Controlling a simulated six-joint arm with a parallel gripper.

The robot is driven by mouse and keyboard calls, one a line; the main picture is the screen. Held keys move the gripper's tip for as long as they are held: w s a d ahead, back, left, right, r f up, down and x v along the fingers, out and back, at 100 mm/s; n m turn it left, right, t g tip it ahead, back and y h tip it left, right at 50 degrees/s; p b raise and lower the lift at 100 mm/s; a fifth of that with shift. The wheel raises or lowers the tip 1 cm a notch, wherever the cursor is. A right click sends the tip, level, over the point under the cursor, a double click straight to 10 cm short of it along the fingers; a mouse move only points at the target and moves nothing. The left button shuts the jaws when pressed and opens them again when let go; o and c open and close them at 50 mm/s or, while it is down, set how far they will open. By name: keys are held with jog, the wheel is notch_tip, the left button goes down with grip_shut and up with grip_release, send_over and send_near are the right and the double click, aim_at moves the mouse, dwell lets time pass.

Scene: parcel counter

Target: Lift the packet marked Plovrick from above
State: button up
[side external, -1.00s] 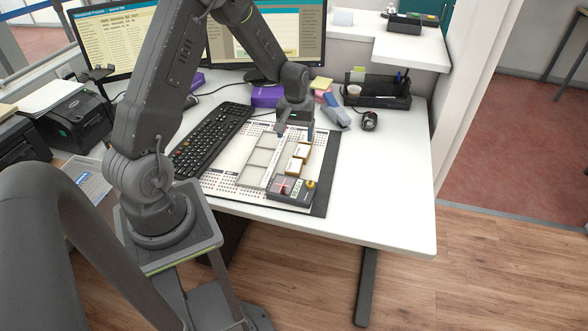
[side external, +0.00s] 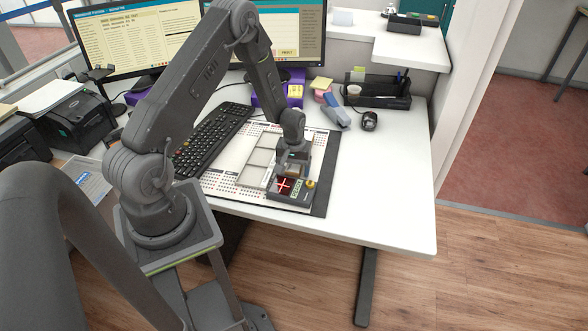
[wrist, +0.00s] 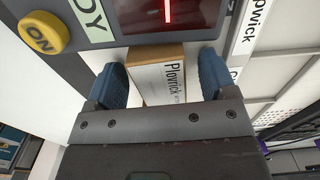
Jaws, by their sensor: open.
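The packet marked Plovrick (wrist: 160,85) is a brown box with a white top label, seen in the wrist view between my two blue fingers. My gripper (wrist: 163,72) is open, one finger on each side of it. A gap shows at the right finger; I cannot tell if the left finger touches. In the side external view my gripper (side external: 291,168) points down near the front of the board, and it hides the packets there.
A dark device (side external: 292,192) with a lit red display (wrist: 168,12) and a yellow ON button (wrist: 43,33) sits right beside the packet. A light compartment frame (side external: 250,178) lies to the left, then the keyboard (side external: 205,140). The desk to the right (side external: 375,190) is clear.

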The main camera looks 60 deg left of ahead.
jog(key=shift+c, duration=0.3)
jog(key=c, duration=1)
